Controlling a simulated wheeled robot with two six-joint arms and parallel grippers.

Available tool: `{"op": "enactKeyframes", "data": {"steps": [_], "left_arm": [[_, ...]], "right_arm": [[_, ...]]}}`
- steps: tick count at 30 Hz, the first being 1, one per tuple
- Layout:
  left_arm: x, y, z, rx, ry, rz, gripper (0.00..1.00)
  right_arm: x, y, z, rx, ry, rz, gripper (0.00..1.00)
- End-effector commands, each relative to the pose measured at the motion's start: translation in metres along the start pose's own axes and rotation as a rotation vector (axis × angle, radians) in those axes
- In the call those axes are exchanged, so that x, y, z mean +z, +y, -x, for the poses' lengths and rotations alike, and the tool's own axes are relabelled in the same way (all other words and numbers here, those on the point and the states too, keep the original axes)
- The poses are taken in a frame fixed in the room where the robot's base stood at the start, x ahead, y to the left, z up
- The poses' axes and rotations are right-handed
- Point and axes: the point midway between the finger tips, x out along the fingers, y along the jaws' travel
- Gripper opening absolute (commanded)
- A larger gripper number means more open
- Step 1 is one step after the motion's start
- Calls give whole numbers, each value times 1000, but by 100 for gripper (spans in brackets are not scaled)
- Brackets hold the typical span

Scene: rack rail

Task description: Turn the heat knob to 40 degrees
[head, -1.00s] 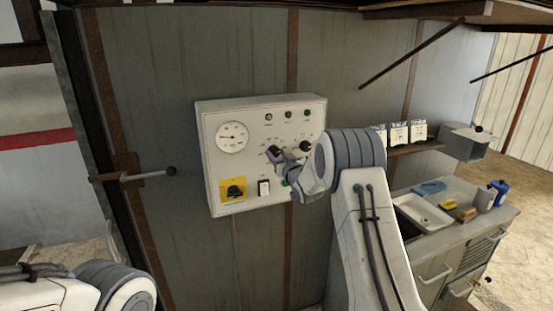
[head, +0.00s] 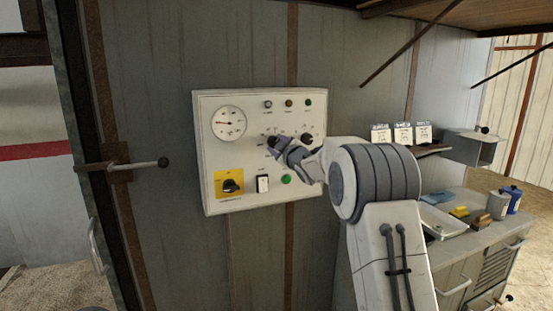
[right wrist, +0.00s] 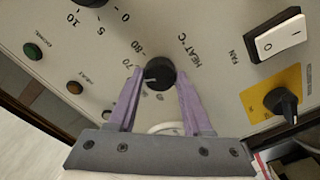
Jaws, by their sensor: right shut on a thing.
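The heat knob (right wrist: 160,74) is a round black knob with a white pointer line, on the white control panel (head: 240,186). In the head view the knob (head: 272,140) is partly hidden by my right gripper (head: 277,147). In the right wrist view my right gripper (right wrist: 162,82) has its two purple fingers shut on the knob from both sides. The white line points left in that view; the "70" and "80" marks are beside it. Part of the scale is hidden by the fingers, so the exact setting cannot be read. My left gripper is not in view.
A second black knob (head: 306,138), a round gauge (head: 229,123), a fan switch (head: 262,184), a green button (head: 286,179) and a yellow-backed rotary switch (head: 230,185) share the panel. A door handle (head: 140,165) sticks out to the left. A workbench stands at right.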

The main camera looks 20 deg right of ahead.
Motion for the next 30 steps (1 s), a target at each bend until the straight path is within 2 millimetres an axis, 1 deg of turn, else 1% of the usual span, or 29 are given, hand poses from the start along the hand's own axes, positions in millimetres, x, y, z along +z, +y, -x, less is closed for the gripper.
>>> {"op": "enactKeyframes", "data": {"steps": [1, 9, 18, 30], "left_arm": [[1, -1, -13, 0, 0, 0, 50], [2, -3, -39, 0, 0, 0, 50], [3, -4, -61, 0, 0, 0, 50], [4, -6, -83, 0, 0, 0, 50]], "right_arm": [[3, -4, 0, 2, 2, 44, 0], [2, -3, 0, 2, 2, 302, 0], [2, -2, 0, 1, 1, 586, 0], [1, -2, 0, 1, 2, 966, 0]]}}
